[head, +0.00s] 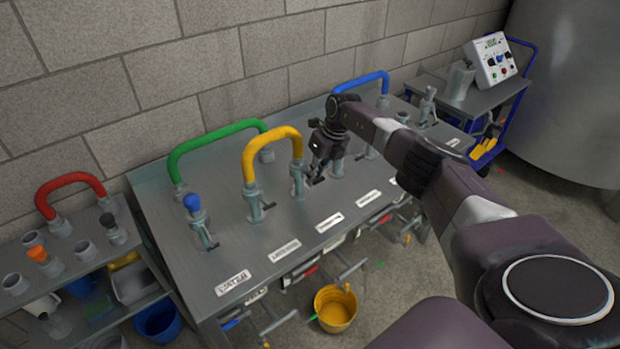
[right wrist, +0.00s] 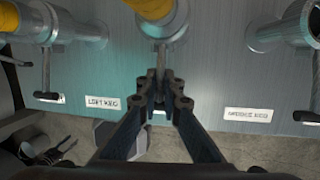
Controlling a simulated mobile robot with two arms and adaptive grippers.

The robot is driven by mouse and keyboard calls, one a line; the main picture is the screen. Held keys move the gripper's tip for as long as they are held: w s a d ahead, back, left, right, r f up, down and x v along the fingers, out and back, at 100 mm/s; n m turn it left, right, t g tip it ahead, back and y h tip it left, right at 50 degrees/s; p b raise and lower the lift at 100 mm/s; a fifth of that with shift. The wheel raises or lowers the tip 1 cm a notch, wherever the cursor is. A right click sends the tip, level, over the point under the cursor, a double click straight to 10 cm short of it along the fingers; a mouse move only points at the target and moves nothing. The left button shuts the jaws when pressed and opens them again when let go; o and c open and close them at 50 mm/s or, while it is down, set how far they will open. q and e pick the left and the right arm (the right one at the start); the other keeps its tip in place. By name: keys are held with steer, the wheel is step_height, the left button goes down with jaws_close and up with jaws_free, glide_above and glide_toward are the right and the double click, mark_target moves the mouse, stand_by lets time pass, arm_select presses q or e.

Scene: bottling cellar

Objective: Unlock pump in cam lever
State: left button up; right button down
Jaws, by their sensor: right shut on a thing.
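A steel panel (head: 210,245) carries a row of pipe couplings with cam levers and small label plates. A yellow hose (head: 272,143) arches between two couplings. My right gripper (head: 317,178) is beside the hose's right end. In the right wrist view my right gripper (right wrist: 163,98) is shut on the thin cam lever (right wrist: 160,58) below that yellow end (right wrist: 150,8). The lever points toward the panel's front edge. A neighbouring lever (right wrist: 46,82) stands apart at the left. I cannot make out a pump in label. My left gripper is not in view.
A green hose (head: 215,141), a blue hose (head: 362,80) and a blue-capped coupling (head: 193,204) stand on the panel. A shelf (head: 85,262) with a red hose (head: 68,182) is at the left. A yellow bucket (head: 335,312) stands on the floor in front.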

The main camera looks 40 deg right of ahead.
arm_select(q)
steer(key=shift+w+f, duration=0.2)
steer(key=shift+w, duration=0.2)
arm_select(e)
steer(key=shift+r+g, duration=0.1)
steer(key=shift+g, duration=0.2)
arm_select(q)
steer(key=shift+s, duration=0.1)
arm_select(e)
steer(key=c, duration=2.1)
jaws_free()
steer(key=shift+w, duration=0.1)
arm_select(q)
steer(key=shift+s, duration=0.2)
arm_select(e)
steer(key=shift+r, duration=0.1)
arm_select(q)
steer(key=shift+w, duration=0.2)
arm_select(e)
steer(key=v, duration=1.1)
steer(key=shift+r, duration=0.4)
steer(key=shift+f, duration=0.1)
